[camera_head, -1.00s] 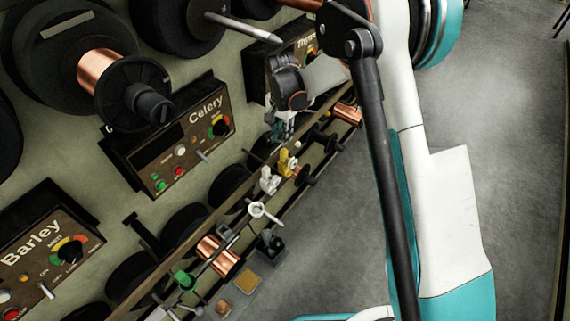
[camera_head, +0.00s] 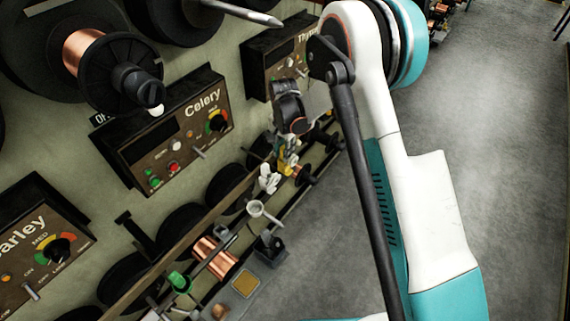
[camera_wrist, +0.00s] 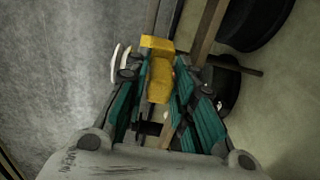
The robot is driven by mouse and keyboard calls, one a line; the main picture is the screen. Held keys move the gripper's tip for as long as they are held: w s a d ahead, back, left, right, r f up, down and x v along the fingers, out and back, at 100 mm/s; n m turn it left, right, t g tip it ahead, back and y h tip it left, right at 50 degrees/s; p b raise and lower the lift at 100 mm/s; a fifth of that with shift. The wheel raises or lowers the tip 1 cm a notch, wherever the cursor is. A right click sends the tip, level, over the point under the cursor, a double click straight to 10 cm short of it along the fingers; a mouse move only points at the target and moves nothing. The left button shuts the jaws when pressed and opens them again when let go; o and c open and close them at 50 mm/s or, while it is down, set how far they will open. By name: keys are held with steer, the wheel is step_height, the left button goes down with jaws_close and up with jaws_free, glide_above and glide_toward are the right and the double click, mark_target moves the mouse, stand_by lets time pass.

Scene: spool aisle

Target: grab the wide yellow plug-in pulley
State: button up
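The wide yellow pulley (camera_wrist: 158,72) is in the middle of the wrist view, standing out between the two fingers of my gripper (camera_wrist: 160,92). The teal-padded fingers are spread on either side of it. A slim gap seems to show beside it, and I see no clear grip. In the head view my gripper (camera_head: 286,152) is over the rail, and only a small part of the yellow pulley (camera_head: 283,167) shows below it. My gripper hides the rest.
White pieces (camera_head: 268,178) stand beside the yellow pulley on the rail. A copper spool (camera_head: 214,257) and a green piece (camera_head: 179,281) are nearer. The Celery control box (camera_head: 170,140) is on the wall to the left. Grey floor (camera_head: 490,140) is open to the right.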

steer(key=shift+r, duration=0.1)
jaws_close()
steer(key=shift+r, duration=0.1)
